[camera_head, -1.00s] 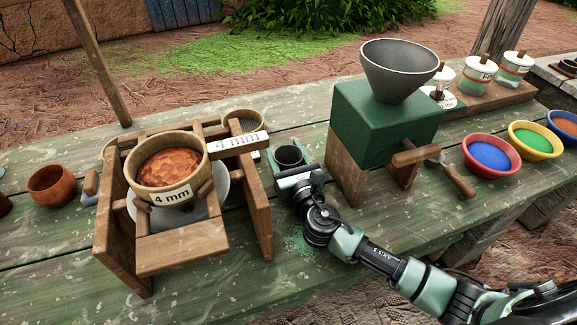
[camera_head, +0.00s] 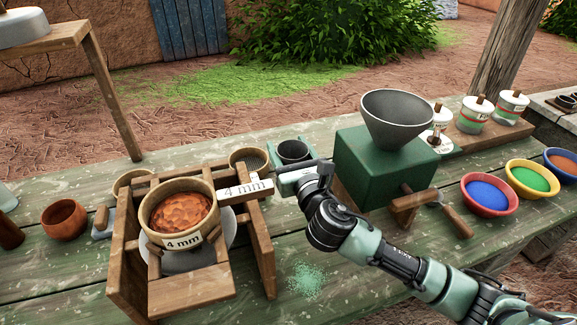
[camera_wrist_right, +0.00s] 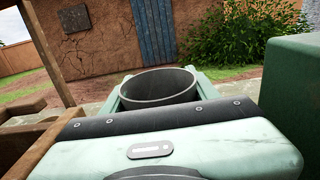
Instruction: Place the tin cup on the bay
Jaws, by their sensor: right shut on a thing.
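The tin cup (camera_head: 293,151) is a dark grey, open-topped cup. It is held upright between the jaws of my right gripper (camera_head: 293,163), behind the gap between the sieve stand and the green grinder. Its rim and dark inside also show in the right wrist view (camera_wrist_right: 158,88); its lower part is hidden by the gripper. I cannot tell whether its base touches the table. No place is clearly marked as the bay. My left gripper is not in view.
A wooden sieve stand (camera_head: 127,262) with a 4 mm sieve (camera_head: 182,212) is on the left. The grinder (camera_head: 378,170) is close on the right. Colour bowls (camera_head: 488,197) and lidded jars (camera_head: 474,120) stand farther right. Green powder (camera_head: 308,280) lies on the table (camera_head: 375,285).

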